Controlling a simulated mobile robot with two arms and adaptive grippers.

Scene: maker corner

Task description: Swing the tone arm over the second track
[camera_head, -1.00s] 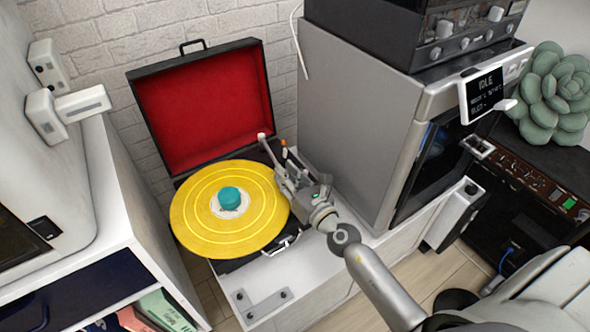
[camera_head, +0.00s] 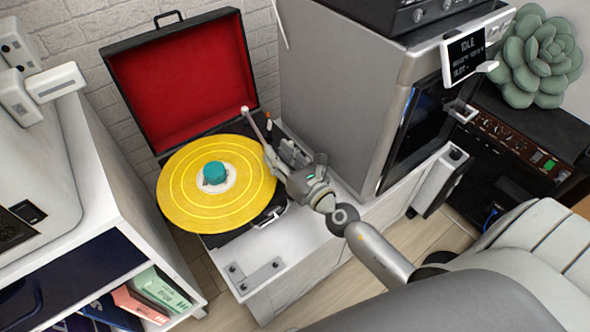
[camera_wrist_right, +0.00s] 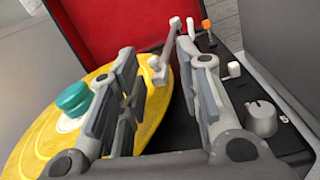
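A yellow record (camera_head: 186,213) with pale track rings and a teal centre piece (camera_head: 214,173) lies on the black turntable. The thin tone arm (camera_head: 256,125) extends from its pale pivot knob at the back toward the record's right edge. My right gripper (camera_head: 276,154) is at that edge, by the tone arm's near end. In the right wrist view the gripper (camera_wrist_right: 165,62) is open, and the tone arm's head (camera_wrist_right: 158,70) shows between its spread fingers. I cannot tell whether either finger touches it. My left gripper is not in view.
The red-lined lid (camera_head: 185,80) stands open behind the record. A grey machine (camera_head: 335,95) rises close to the right of the turntable. A knob (camera_wrist_right: 262,117) and small levers sit on the deck's right side. A white shelf unit (camera_head: 110,175) is at left.

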